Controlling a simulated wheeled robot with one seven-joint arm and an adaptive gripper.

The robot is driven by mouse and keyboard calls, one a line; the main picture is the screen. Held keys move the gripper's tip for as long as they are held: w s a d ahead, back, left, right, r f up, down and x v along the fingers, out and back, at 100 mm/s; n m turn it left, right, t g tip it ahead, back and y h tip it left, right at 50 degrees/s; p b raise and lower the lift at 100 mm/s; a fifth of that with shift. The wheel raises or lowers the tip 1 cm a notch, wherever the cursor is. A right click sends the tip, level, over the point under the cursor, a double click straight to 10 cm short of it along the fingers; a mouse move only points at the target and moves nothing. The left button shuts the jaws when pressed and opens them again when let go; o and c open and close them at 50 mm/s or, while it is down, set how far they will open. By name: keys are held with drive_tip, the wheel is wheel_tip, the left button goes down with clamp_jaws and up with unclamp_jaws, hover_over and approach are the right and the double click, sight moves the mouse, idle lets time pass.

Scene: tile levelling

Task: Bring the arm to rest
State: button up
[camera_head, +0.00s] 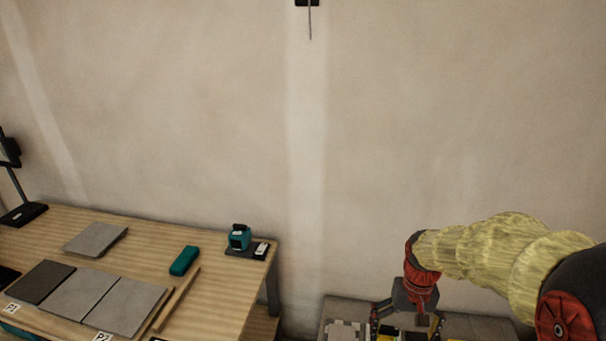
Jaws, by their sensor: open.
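My gripper (406,322) is at the lower right, at the end of my arm with its yellowish sleeve. It points down over a grey surface (340,309) at the bottom edge of the view. Its two dark fingers are spread apart, and I see nothing held between them. Small yellow, white and dark items lie below and around the fingers. The gripper partly hides them, so I cannot tell whether it touches any.
A wooden table (150,238) stands at the left, with grey tiles (82,294), a loose tile (96,239), a teal block (184,261), a teal device (239,237) and a wooden strip (177,300). A gap separates it from the grey surface. The wall behind is bare around my arm.

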drive_tip(key=s+a+r+t, duration=0.2)
drive_tip(key=s+r+t, duration=0.1)
drive_tip(key=s+r, duration=0.5)
drive_tip(key=s+a+r+n+t, duration=0.1)
drive_tip(key=s+a+r+t, duration=0.2)
drive_tip(key=s+r, duration=0.5)
drive_tip(key=shift+s+a+r, duration=0.2)
drive_tip(key=shift+s+r, duration=0.1)
drive_tip(key=shift+c, duration=0.5)
